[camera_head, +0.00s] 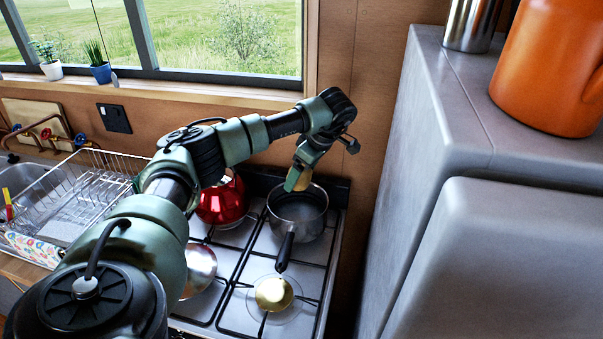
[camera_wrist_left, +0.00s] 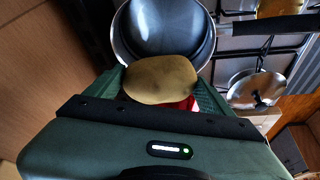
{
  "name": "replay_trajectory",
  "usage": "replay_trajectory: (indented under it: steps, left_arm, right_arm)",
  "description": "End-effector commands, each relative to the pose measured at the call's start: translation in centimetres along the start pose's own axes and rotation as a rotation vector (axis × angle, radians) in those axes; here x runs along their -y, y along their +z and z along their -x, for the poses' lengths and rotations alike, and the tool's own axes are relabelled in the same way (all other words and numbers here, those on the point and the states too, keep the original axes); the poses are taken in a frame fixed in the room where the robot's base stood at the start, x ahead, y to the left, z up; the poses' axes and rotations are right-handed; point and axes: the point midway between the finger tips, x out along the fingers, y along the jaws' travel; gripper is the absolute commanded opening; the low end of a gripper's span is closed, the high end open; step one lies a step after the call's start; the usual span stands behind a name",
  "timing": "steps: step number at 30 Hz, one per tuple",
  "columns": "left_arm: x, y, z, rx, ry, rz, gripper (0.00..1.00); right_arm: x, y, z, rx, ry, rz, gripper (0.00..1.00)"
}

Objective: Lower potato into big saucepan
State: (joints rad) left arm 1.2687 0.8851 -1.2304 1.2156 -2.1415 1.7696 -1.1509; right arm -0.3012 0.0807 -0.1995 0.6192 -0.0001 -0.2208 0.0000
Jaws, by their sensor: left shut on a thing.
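The big saucepan (camera_head: 306,218), grey metal with a dark handle, stands on a back burner of the stove in the head view. It also shows at the top of the left wrist view (camera_wrist_left: 165,30), and the part of its inside that I see is bare. My left gripper (camera_head: 297,180) is over the pan's far left rim, pointing down. It is shut on a brown potato (camera_wrist_left: 161,80), which sits between the green fingers near the pan's rim. I cannot tell the potato's exact height above the pan. My right gripper is not in view.
A red kettle (camera_head: 222,201) stands left of the saucepan on the stove (camera_head: 258,262). A round metal lid or pan (camera_head: 198,270) lies in front of the kettle. A dish rack (camera_head: 75,200) is at left. A tall grey fridge-like block (camera_head: 420,190) bounds the right side.

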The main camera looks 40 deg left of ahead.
Motion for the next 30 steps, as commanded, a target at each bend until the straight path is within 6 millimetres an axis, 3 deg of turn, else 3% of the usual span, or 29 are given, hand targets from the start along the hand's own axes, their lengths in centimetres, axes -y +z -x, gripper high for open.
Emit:
replay_trajectory:
  steps: [30]
  left_arm:
    - [0.0, 2.0, -4.8, 0.0, 0.0, 0.0, 0.36]
  right_arm:
    - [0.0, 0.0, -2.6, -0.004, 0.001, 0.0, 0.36]
